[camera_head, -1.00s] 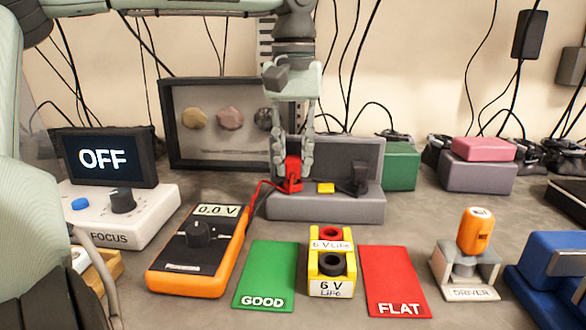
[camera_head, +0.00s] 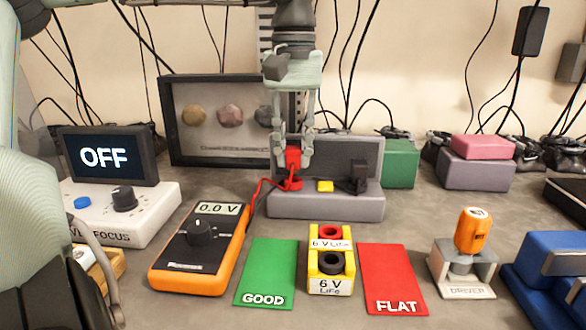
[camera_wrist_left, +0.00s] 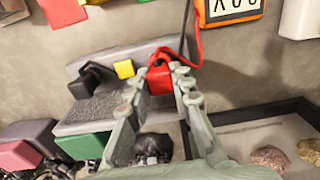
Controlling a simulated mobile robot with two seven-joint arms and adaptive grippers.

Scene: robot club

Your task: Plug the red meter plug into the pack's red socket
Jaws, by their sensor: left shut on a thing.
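My left gripper (camera_head: 293,155) is shut on the red meter plug (camera_head: 293,158), just above the grey stand (camera_head: 325,207). A red ring shows on the stand right below the plug; I cannot tell whether they touch. In the left wrist view the red plug (camera_wrist_left: 160,78) is between the fingertips, with its red lead running up. The yellow pack (camera_head: 330,286), marked 6 V LiFe, has a red socket (camera_head: 329,231) at the back and a black socket (camera_head: 330,262) in front. The orange meter (camera_head: 201,250) reads 0.0 V. My right gripper is not in view.
A black plug (camera_head: 360,178) and a yellow block (camera_head: 325,186) are on the grey stand. A green GOOD card (camera_head: 266,270) and a red FLAT card (camera_head: 392,277) flank the pack. An orange driver (camera_head: 474,232) stands at right. The FOCUS box (camera_head: 150,211) is at left.

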